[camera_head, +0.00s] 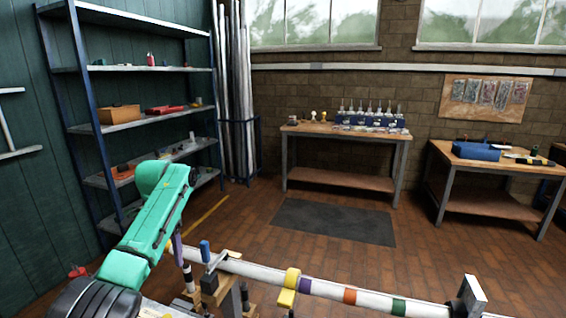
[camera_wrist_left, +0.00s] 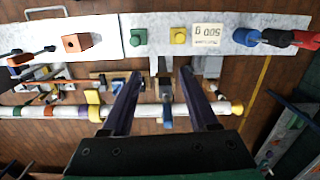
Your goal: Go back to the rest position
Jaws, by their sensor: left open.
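The white mast (camera_head: 250,271) lies across the bottom of the head view, with a yellow collar (camera_head: 290,278) and purple, orange and green bands. In the left wrist view the mast (camera_wrist_left: 65,111) runs sideways to a yellow end. A clamp with a blue handle (camera_head: 205,251) stands at the mast's left part. My left gripper (camera_head: 180,258) points down beside that clamp. In the left wrist view, the two dark fingers of my left gripper (camera_wrist_left: 160,75) are spread with nothing gripped; the blue clamp handle (camera_wrist_left: 167,115) shows in the gap. My right gripper is not in view.
A grey bench strip (camera_wrist_left: 220,20) bears a wooden cube, coloured blocks and tools. A dark bracket (camera_head: 470,296) stands at the mast's right part. Shelves (camera_head: 150,120) stand left; two workbenches (camera_head: 345,130) (camera_head: 490,200) stand at the back. Floor around the mat (camera_head: 335,222) is clear.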

